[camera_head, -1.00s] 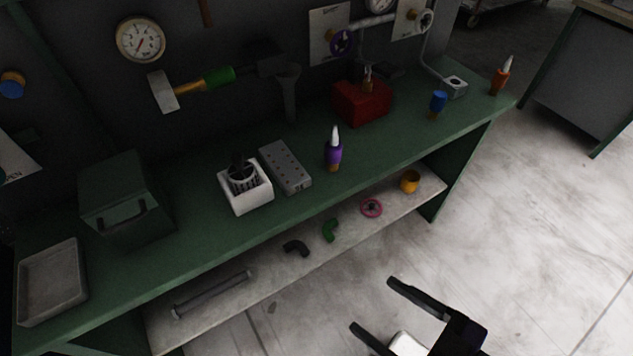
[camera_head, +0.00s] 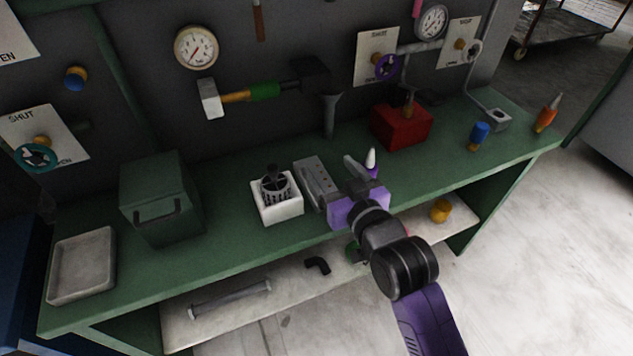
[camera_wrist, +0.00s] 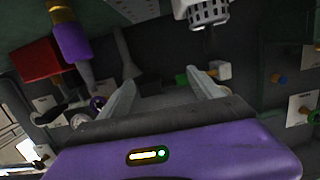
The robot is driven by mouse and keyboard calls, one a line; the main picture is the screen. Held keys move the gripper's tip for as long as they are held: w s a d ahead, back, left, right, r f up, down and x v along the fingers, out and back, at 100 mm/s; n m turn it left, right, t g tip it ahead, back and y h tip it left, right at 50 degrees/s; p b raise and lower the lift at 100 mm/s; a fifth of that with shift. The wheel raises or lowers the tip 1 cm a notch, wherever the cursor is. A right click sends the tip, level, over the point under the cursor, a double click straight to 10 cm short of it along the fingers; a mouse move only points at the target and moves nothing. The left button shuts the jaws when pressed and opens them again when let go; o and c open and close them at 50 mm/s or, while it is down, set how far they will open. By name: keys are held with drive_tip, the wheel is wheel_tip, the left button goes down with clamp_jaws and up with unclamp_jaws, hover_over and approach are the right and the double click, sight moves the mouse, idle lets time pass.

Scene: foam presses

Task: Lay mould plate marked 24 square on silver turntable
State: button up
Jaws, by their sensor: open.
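I cannot make out a mould plate marked 24 or a silver turntable in either view. My gripper (camera_head: 330,167) is over the front of the green bench, between the grey holed block and the purple bottle. It is open, and nothing shows between its fingers. In the wrist view my gripper (camera_wrist: 160,78) has its two pale fingers spread apart, with the dark back panel beyond them.
The green bench (camera_head: 225,232) carries a grey tray (camera_head: 82,265), a green box (camera_head: 162,200), a white holder (camera_head: 277,211) with a black basket, a grey holed block (camera_head: 312,168), a purple bottle (camera_head: 371,163) and a red box (camera_head: 402,127). Valves and a hammer (camera_head: 250,92) are behind.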

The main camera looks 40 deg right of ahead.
sight(329, 187)
drive_tip(key=f+g, duration=0.1)
drive_tip(key=f, duration=0.1)
drive_tip(key=w+d+f+g+y, duration=0.1)
drive_tip(key=f+g, duration=0.1)
drive_tip(key=f, duration=0.1)
drive_tip(key=w+f+g, duration=0.1)
drive_tip(key=f, duration=0.1)
drive_tip(key=shift+d+f+g, duration=0.15)
drive_tip(key=shift+f+g, duration=0.1)
drive_tip(key=shift+g, duration=0.15)
drive_tip(key=shift+f+p+x, duration=0.25)
drive_tip(key=shift+p+x, duration=0.1)
drive_tip(key=shift+x, duration=3.35)
drive_tip(key=shift+s, duration=0.15)
drive_tip(key=c, duration=1.6)
drive_tip(key=shift+r, duration=0.1)
clamp_jaws()
